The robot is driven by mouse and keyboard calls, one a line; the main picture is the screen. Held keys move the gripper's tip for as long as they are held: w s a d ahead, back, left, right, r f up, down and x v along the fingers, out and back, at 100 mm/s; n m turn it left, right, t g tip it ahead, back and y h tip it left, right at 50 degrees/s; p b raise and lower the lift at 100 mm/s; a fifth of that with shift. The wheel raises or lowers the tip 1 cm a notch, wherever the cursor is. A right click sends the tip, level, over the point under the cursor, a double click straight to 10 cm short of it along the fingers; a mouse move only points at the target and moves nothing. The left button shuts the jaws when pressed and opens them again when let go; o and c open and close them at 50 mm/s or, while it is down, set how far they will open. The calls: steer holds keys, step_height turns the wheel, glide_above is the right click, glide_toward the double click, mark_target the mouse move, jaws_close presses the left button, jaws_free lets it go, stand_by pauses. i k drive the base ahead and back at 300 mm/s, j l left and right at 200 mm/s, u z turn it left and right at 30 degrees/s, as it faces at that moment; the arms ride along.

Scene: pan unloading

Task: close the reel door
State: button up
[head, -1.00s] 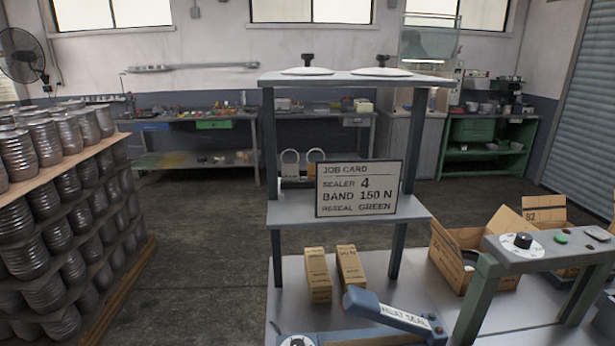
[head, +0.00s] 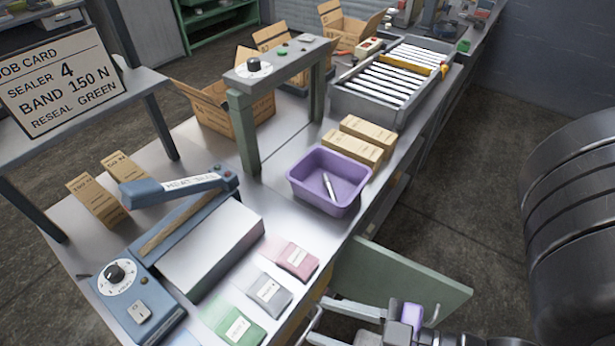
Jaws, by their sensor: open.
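The reel door looks to be the flat green panel (head: 400,280) at the front of the bench. It stands swung out from below the bench's front edge, open. A thin curved metal piece (head: 436,312) shows near its outer lower edge. My gripper (head: 316,321) is at the bottom of the head view, its two grey fingers spread apart and pointing left, with nothing seen between them. It is in front of the panel's lower part and hides some of it. I cannot tell whether it touches the panel. The inside of the reel compartment is hidden.
On the bench (head: 375,212) are a blue heat sealer (head: 130,300), a purple bin (head: 335,200) holding a pen-like item, coloured packs (head: 290,258) and brown cartons (head: 360,145). A job card (head: 60,85) is at upper left. Dark floor (head: 500,190) is clear right of the bench.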

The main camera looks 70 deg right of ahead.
mark_target(365, 272)
steer(key=k+l+z, duration=0.15)
steer(key=k, duration=0.3)
steer(key=k+l+z, duration=0.15)
steer(key=k, duration=0.3)
steer(key=k+l+z, duration=0.15)
steer(key=k, duration=0.25)
steer(key=l, duration=0.1)
